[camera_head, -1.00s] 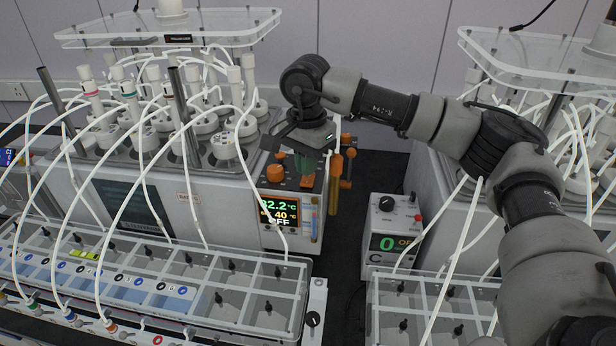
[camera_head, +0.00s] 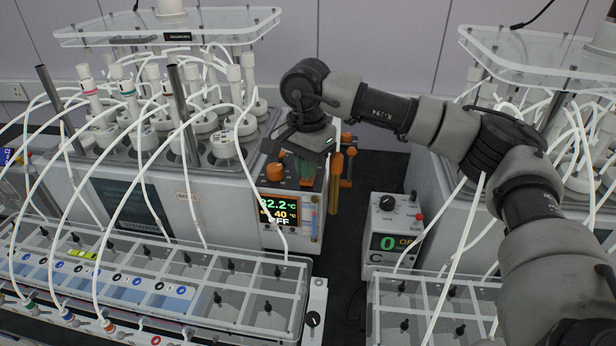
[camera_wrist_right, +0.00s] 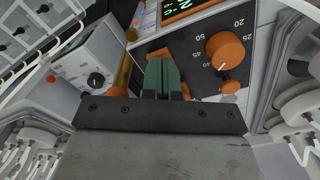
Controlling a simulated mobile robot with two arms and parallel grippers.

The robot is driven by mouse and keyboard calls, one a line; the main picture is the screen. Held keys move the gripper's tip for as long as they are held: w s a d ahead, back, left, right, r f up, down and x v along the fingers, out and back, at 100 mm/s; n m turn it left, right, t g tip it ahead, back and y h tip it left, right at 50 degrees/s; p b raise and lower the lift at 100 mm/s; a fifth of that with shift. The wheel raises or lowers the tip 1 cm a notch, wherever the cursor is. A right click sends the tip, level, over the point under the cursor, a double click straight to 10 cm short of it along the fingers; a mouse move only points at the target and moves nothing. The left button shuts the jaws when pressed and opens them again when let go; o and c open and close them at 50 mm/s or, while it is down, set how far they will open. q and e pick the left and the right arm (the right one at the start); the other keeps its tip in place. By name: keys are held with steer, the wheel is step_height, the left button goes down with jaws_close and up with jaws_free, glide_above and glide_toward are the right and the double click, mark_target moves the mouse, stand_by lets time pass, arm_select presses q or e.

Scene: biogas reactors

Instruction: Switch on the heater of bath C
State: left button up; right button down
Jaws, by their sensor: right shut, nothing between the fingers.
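The bath's heater control head (camera_head: 319,179) has a display (camera_head: 279,209) reading about 32.2 °C, with 40 °C below and OFF at the bottom. An orange dial knob (camera_head: 275,172) sits on its sloped top; in the right wrist view the dial (camera_wrist_right: 226,51) has a number scale. My right gripper (camera_head: 304,168) is over the control head, right of the dial. Its green fingers (camera_wrist_right: 164,75) are shut and empty, in front of an orange part (camera_wrist_right: 185,88) of the panel that they partly hide. I cannot tell whether they touch it. My left gripper is not in view.
A control box lettered C (camera_head: 390,243) shows 0 and OFF, right of the bath. Orange fittings (camera_head: 346,167) stand beside the control head. White tubes arch over the bath and clear racks (camera_head: 237,300). A second bath stands at right.

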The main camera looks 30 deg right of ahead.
steer(key=shift+f+b, duration=0.4)
steer(key=shift+f, duration=0.2)
steer(key=shift+s+r, duration=0.1)
steer(key=shift+w+r+p, duration=0.2)
steer(key=shift+r+p, duration=0.45)
steer(key=shift+r, duration=0.1)
steer(key=shift+s+r+p, duration=0.1)
steer(key=shift+r+p, duration=1.45)
steer(key=shift+r, duration=1.2)
steer(key=shift+f, duration=0.1)
